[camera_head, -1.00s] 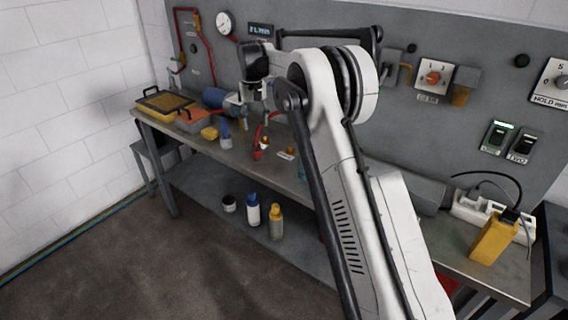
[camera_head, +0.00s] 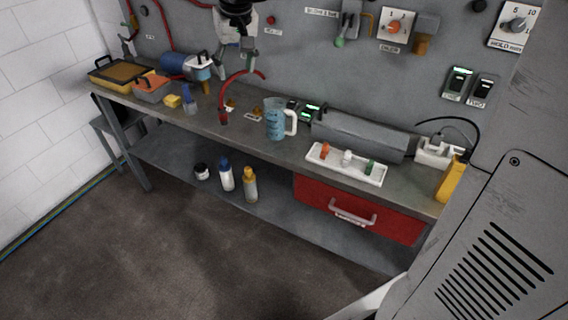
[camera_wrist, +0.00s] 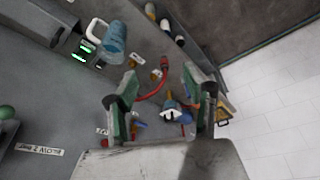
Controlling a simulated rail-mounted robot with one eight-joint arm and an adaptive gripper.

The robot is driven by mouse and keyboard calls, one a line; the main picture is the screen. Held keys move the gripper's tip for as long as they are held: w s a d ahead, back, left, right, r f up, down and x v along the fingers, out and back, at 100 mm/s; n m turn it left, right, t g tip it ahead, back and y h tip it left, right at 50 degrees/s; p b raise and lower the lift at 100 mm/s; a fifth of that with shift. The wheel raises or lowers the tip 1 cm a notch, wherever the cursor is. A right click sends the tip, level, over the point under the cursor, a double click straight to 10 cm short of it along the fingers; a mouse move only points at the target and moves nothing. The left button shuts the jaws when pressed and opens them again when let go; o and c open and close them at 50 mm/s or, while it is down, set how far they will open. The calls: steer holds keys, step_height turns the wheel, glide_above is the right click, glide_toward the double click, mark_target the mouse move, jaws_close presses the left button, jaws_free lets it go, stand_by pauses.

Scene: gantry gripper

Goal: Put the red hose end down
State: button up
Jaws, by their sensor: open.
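The red hose (camera_head: 236,79) curves over the workbench, and its darker red end (camera_head: 223,117) is down at the bench top, upright or nearly so. Firm contact with the surface is hard to tell. My gripper (camera_head: 236,53) is above the hose, open and empty, with its fingers apart. In the wrist view the open gripper (camera_wrist: 160,90) has green-padded fingers, and the red hose (camera_wrist: 154,92) shows in the gap beyond them, apart from the pads as far as I can see.
A blue measuring jug (camera_head: 275,120) stands right of the hose end. A white tray (camera_head: 346,175) with small coloured items is farther right. Bottles (camera_head: 226,174) stand on the lower shelf.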

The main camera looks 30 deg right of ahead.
steer(key=s+f+t, duration=0.1)
steer(key=s+f, duration=0.2)
steer(key=s, duration=0.6)
steer(key=s+f+t, duration=0.1)
steer(key=s+f, duration=0.2)
steer(key=s, duration=0.6)
steer(key=s+f+t, duration=0.1)
steer(key=s+f, duration=0.2)
steer(key=s, duration=0.6)
steer(key=shift+f+m, duration=0.3)
steer(key=shift+f, duration=0.1)
steer(key=shift+s, duration=0.1)
steer(key=shift+f+b, duration=0.6)
